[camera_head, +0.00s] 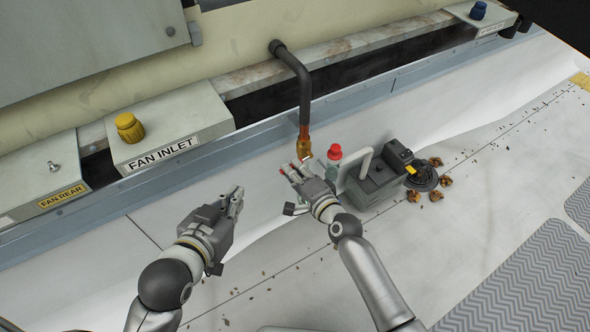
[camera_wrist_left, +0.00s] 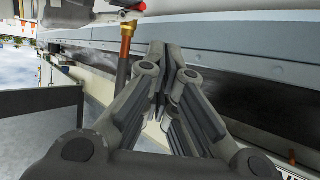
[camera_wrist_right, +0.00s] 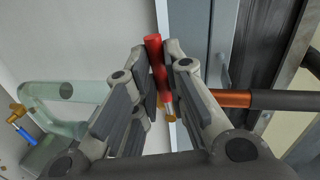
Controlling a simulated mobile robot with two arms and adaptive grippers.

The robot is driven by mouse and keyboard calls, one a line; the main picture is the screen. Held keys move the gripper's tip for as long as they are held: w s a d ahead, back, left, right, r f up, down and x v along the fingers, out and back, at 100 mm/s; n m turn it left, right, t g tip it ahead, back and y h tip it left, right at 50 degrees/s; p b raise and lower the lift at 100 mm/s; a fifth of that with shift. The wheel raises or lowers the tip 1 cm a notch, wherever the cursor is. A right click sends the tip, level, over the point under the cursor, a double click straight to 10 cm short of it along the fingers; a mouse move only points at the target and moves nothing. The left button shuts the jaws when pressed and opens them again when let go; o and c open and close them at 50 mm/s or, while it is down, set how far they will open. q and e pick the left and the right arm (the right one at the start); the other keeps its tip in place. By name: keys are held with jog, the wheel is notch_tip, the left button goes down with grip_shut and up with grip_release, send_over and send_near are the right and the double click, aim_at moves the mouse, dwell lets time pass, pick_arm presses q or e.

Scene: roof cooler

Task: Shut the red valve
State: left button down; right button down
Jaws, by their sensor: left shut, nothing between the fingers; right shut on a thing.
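The red valve's lever (camera_wrist_right: 155,60) is between the fingertips of my right gripper (camera_wrist_right: 161,72) in the right wrist view. In the head view my right gripper (camera_head: 292,171) is at the valve's brass body (camera_head: 304,146), at the lower end of the dark pipe, with its fingers covering most of the lever. The red lever (camera_wrist_left: 127,16) also shows beside the copper fitting (camera_wrist_left: 126,32) in the left wrist view. My left gripper (camera_head: 236,198) is shut and empty, apart from the valve and to its left; its closed fingers (camera_wrist_left: 172,62) show in the left wrist view.
Dead leaves (camera_head: 437,195) lie around a round drain. A yellow knob (camera_head: 129,126) sits on the FAN INLET box (camera_head: 190,122). The white floor ahead of my left gripper is mostly clear.

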pick_arm(q)
jog(key=shift+s+a+f+g+y, duration=0.15)
jog(key=shift+s+a+f+g, duration=0.1)
jog(key=shift+s+f+g, duration=0.3)
jog(key=shift+s+a+f+g+y, duration=0.2)
jog(key=shift+s+f+g, duration=0.2)
jog(key=shift+f, duration=0.25)
pick_arm(e)
jog(key=shift+r+m, duration=0.35)
jog(key=shift+m, duration=0.25)
jog(key=c, duration=1.5)
grip_release()
jog(key=shift+o, duration=0.2)
jog(key=shift+d, duration=0.1)
jog(key=v, duration=1.2)
jog(key=shift+w, duration=0.15)
